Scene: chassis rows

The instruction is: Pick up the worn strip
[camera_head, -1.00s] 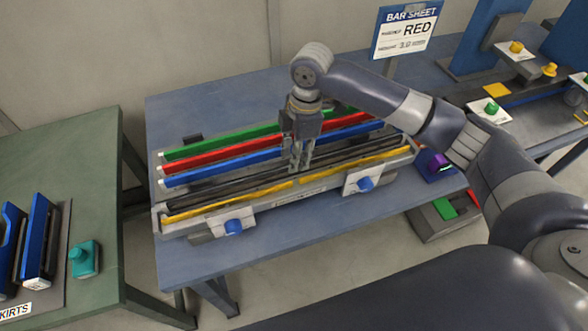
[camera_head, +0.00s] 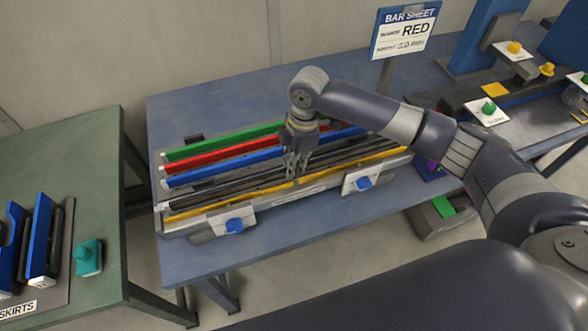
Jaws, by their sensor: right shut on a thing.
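A long tray (camera_head: 178,229) on the blue bench holds coloured strips lying lengthwise. A dark, nearly black strip (camera_head: 225,192) lies between the blue strip and the yellow edge; it looks like the worn strip, though its wear is too small to make out. My right gripper (camera_head: 296,174) points down over the middle of this strip, its fingers shut on it. The fingers hide a short part of the strip. The strip still appears low in the tray. My left gripper is not in view.
Green (camera_head: 220,139), red (camera_head: 215,154) and blue (camera_head: 220,171) strips lie behind. Blue knobs (camera_head: 235,226) are on the tray's front. A green table (camera_head: 85,150) with blue parts is at left. Bare bench lies in front.

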